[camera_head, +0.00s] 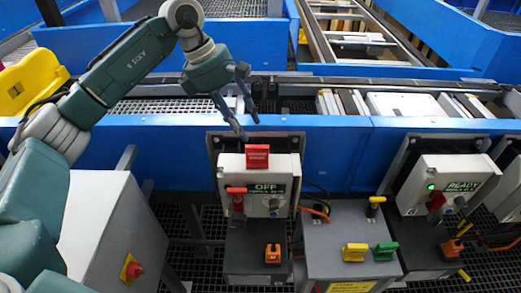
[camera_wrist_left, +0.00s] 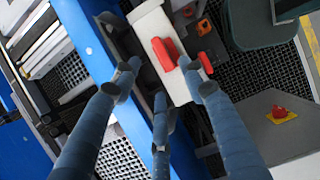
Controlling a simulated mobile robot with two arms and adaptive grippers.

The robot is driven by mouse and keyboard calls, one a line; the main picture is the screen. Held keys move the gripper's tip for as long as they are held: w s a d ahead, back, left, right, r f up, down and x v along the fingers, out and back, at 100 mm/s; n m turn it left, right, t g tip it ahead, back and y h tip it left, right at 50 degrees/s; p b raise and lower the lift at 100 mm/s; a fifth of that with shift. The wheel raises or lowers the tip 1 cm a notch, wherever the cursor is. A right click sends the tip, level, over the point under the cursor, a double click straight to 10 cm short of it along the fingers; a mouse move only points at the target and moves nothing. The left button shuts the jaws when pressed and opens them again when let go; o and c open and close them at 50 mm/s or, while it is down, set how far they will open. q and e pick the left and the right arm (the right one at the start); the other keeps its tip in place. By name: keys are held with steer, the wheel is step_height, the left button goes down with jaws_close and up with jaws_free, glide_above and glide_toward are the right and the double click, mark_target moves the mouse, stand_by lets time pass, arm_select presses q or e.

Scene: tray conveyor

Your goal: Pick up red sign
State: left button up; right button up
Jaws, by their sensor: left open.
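The red sign (camera_head: 257,156) stands on the top edge of a white control box (camera_head: 236,166) whose screen reads OFF. In the left wrist view the red sign (camera_wrist_left: 164,53) lies beyond my fingers, near the upper middle. My left gripper (camera_head: 246,121) is open and empty, above and slightly left of the sign, with its fingers pointing down. In the left wrist view its blue-grey fingers (camera_wrist_left: 158,90) are spread, and none visibly touches the sign. My right gripper is not in view.
A red handle (camera_head: 236,196) is on the left of the control box. A blue conveyor rail (camera_head: 340,140) runs behind it. A grey box with yellow (camera_head: 355,252) and green (camera_head: 386,249) parts stands to the right. A grey cabinet with a red button (camera_head: 135,270) stands to the left.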

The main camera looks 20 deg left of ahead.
mark_target(257, 147)
arm_select(q)
steer(key=f, duration=0.1)
steer(key=d+f, duration=0.1)
steer(key=shift+s+d+f+p, duration=0.2)
steer(key=shift+s+f+p, duration=0.1)
steer(key=shift+f+p, duration=0.1)
steer(key=shift+w+d+f, duration=0.1)
steer(key=shift+d+f, duration=0.05)
steer(key=shift+f, duration=0.1)
steer(key=p+x, duration=0.1)
steer(key=x, duration=0.1)
steer(key=p+x, duration=0.2)
steer(key=shift+w+d+f, duration=0.1)
steer(key=shift+w+d, duration=0.1)
steer(key=shift+w, duration=0.05)
steer(key=shift+d+f, duration=0.1)
steer(key=shift+f, duration=0.2)
steer(key=shift+w+f, duration=0.1)
steer(key=shift+f, duration=0.05)
steer(key=shift+c, duration=0.5)
jaws_close()
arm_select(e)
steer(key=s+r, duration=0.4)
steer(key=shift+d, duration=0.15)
